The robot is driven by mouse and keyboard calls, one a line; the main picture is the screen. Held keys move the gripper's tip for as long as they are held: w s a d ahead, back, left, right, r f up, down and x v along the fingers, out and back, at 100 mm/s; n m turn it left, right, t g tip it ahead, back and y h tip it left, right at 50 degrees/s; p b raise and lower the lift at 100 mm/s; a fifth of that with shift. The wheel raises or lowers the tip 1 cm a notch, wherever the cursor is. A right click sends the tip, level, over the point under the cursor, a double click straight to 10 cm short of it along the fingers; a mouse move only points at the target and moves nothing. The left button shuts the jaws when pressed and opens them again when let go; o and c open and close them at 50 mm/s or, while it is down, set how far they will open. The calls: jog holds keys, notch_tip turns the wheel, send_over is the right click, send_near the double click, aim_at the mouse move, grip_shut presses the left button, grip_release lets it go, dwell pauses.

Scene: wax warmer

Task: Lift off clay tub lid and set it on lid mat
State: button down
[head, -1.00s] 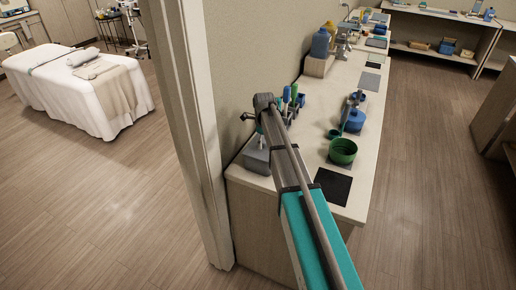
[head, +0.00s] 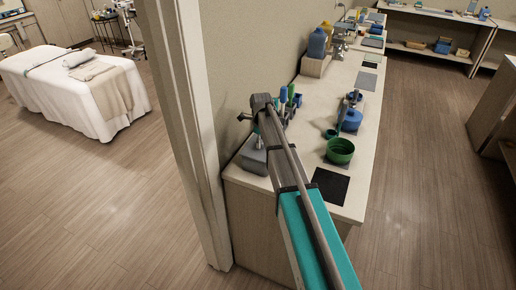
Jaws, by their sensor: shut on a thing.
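A dark square mat (head: 330,186) lies bare at the near end of the counter; it may be the lid mat. Just beyond it stands a round green tub (head: 340,151), which looks open at the top. Behind the tub is a blue round vessel (head: 351,121) with grey parts above it. I cannot tell which of these is the clay tub, and I cannot make out its lid. My arm reaches up over the counter's left side. Its far end is by the wall, and my gripper does not show, hidden behind the arm or out of sight.
A grey block (head: 254,158) sits at the counter's left edge, beside my arm. Upright blue and green tools (head: 290,97) stand behind the arm. A blue bottle (head: 317,43) stands farther back. A door frame (head: 186,130) rises close on the left. Open floor lies right of the counter.

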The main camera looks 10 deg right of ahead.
jog(key=shift+r+p, duration=0.55)
dwell(0.5)
jog(key=shift+r+p, duration=1.8)
jog(key=shift+r, duration=0.05)
